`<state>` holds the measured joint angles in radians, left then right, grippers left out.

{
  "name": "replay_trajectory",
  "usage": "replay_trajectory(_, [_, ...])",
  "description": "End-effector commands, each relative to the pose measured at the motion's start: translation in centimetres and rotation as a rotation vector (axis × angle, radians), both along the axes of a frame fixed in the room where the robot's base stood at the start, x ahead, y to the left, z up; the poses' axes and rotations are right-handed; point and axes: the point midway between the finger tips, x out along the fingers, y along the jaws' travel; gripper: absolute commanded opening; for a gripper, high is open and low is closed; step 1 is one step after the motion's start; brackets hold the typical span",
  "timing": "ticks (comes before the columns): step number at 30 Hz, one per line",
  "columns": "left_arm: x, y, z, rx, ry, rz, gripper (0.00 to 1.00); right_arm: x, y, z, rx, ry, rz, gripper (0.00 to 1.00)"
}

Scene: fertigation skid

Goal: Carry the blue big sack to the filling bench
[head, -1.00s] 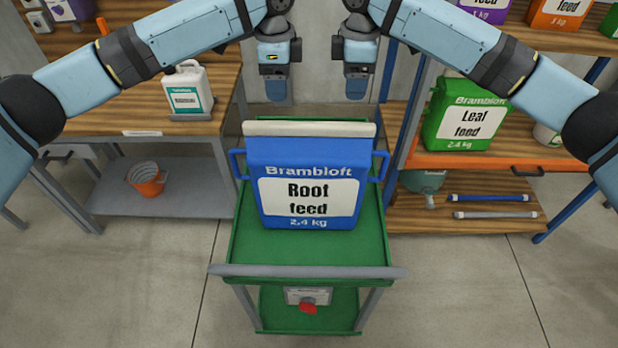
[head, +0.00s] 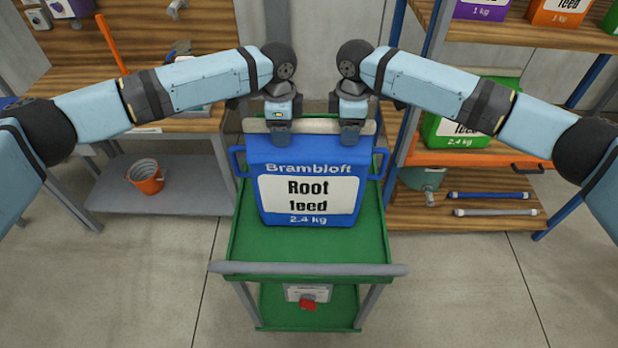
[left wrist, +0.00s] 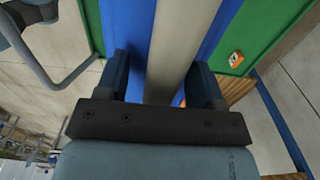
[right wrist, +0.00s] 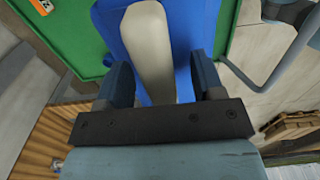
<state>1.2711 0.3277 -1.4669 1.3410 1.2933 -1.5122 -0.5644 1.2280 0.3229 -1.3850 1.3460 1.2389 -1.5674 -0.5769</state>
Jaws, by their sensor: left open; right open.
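The blue big sack (head: 307,192), labelled "Brambloft Root feed 2.4 kg", stands upright on the green cart (head: 310,250), with a blue loop handle on each side and a pale band (head: 306,126) along its top. My left gripper (head: 281,138) is open at the left part of the top edge. In the left wrist view its fingers (left wrist: 160,80) stand either side of the pale band. My right gripper (head: 352,140) is open at the right part of the same edge. In the right wrist view its fingers (right wrist: 161,83) also straddle the band, with gaps showing.
A wooden bench (head: 175,125) stands at the back left, with an orange bucket (head: 147,176) on its lower shelf. A shelf unit at the right holds a green sack (head: 447,135) and other feed packs. The cart's grey push bar (head: 308,270) faces me; the floor around is clear.

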Motion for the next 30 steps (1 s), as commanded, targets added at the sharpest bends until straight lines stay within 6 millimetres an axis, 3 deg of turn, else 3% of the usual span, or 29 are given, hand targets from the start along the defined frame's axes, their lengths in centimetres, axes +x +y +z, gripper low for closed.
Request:
replay_trajectory(12, [0.02, 0.00, -0.84, -0.001, -0.001, 0.000, 0.62, -0.01, 0.00, -0.88, 0.000, 0.000, 0.000, 0.62])
replay_trajectory(13, [0.02, -0.01, -0.83, -0.001, 0.000, 0.000, 0.59, -0.01, 0.00, -0.87, 0.000, 0.000, 0.000, 0.59])
replay_trajectory(21, [0.01, -0.01, -0.82, -0.001, 0.000, 0.000, 0.00, -0.01, 0.01, -0.85, 0.000, 0.000, 0.000, 0.00])
replay_trajectory(30, [0.00, -0.01, -0.81, -0.001, 0.000, 0.000, 0.00, -0.01, 0.01, -0.83, 0.000, 0.000, 0.000, 0.00])
